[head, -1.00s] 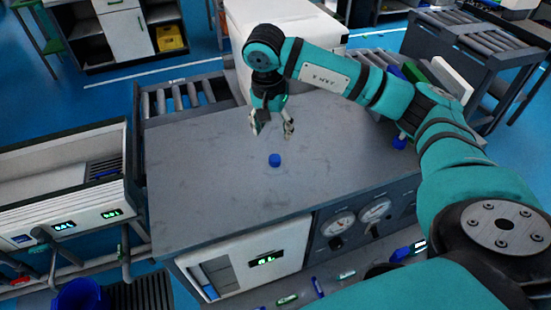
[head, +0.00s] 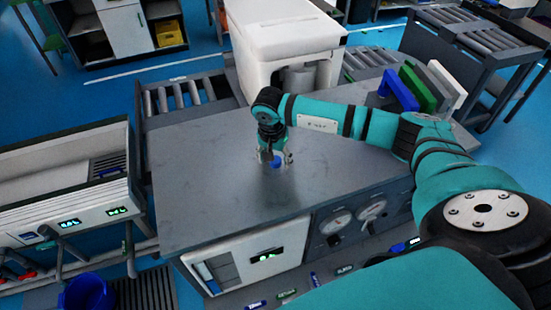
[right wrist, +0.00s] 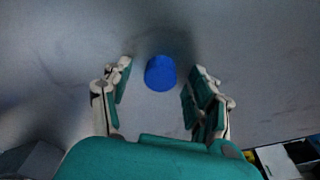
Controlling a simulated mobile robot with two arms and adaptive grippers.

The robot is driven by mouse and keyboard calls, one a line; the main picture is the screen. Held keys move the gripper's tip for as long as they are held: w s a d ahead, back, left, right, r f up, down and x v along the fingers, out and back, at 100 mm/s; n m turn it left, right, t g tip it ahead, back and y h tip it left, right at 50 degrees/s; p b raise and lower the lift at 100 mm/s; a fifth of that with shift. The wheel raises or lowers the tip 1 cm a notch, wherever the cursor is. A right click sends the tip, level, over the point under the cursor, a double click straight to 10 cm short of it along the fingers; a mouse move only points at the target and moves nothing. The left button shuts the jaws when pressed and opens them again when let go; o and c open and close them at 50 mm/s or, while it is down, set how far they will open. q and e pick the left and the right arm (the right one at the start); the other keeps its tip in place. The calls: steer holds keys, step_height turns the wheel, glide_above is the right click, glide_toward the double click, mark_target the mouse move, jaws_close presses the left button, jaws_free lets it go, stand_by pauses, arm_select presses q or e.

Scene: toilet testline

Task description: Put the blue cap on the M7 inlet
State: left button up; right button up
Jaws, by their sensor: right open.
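The blue cap (head: 277,162) stands on the grey tabletop (head: 215,185). My right gripper (head: 274,158) is over it, pointing down. In the right wrist view the blue cap (right wrist: 160,73) lies between and slightly ahead of the two open fingers (right wrist: 163,82), with a gap on both sides. The gripper holds nothing. My left gripper is in no view. I cannot pick out the M7 inlet in these frames.
A white machine (head: 285,40) stands behind the table. Blue, green, grey and white plates (head: 422,88) stand at the back right. Gauges (head: 337,223) and a lit display (head: 267,257) are on the front face. The tabletop's left part is clear.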

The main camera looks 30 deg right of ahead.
steer(key=shift+c, duration=0.4)
steer(key=c, duration=0.8)
steer(key=shift+r, duration=0.15)
